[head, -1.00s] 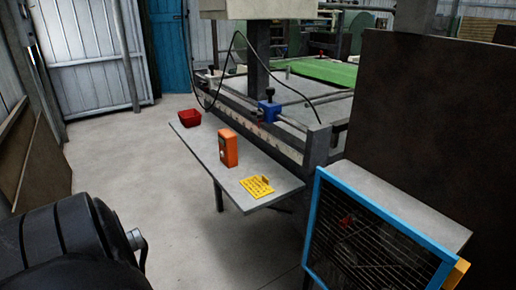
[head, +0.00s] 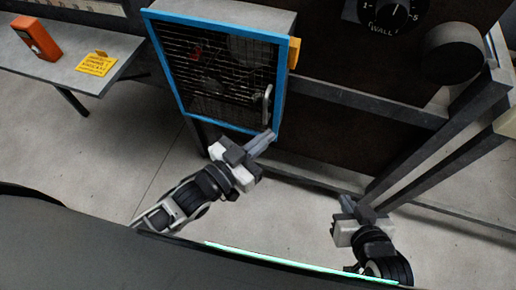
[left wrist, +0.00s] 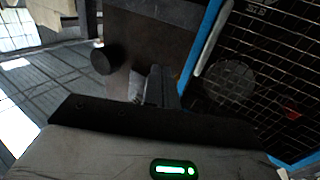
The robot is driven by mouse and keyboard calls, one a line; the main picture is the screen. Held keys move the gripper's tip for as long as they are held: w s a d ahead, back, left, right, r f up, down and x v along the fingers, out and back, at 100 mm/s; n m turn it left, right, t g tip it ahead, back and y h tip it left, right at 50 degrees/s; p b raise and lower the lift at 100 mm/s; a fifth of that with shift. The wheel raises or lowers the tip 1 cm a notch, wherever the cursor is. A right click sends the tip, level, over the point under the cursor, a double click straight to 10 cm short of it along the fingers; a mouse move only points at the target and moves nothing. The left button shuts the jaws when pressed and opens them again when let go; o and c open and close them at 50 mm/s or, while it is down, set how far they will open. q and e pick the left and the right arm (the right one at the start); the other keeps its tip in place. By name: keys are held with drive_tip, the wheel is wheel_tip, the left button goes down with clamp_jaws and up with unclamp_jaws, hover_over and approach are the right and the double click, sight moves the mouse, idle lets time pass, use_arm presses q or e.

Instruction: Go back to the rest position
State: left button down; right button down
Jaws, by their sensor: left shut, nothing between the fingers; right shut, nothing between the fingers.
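My left gripper (head: 262,143) is shut and empty in the head view. Its fingertips are in front of the lower right corner of a blue-framed mesh door (head: 180,91); I cannot tell whether they touch. In the left wrist view, its dark fingers (left wrist: 157,88) point toward a dark panel, with the door's blue edge (left wrist: 203,50) to the right. My right gripper (head: 350,205) is shut and empty, low at the right of the head view, over the floor near grey frame bars.
The mesh door has a metal handle (head: 267,105) and a yellow-orange block (head: 294,52). A dark panel with a dial (head: 393,14) and a black knob (head: 453,50) stands right of it. Floor at left is clear.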

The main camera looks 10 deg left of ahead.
use_arm(q)
drive_tip(key=s+a+f+n+g+y, duration=0.4)
drive_tip(key=s+a+f+y, duration=0.3)
drive_tip(key=a, duration=0.1)
drive_tip(key=shift+s+a+f+g, duration=0.2)
drive_tip(key=shift+s+a+g, duration=0.05)
drive_tip(key=shift+g, duration=0.15)
idle(0.6)
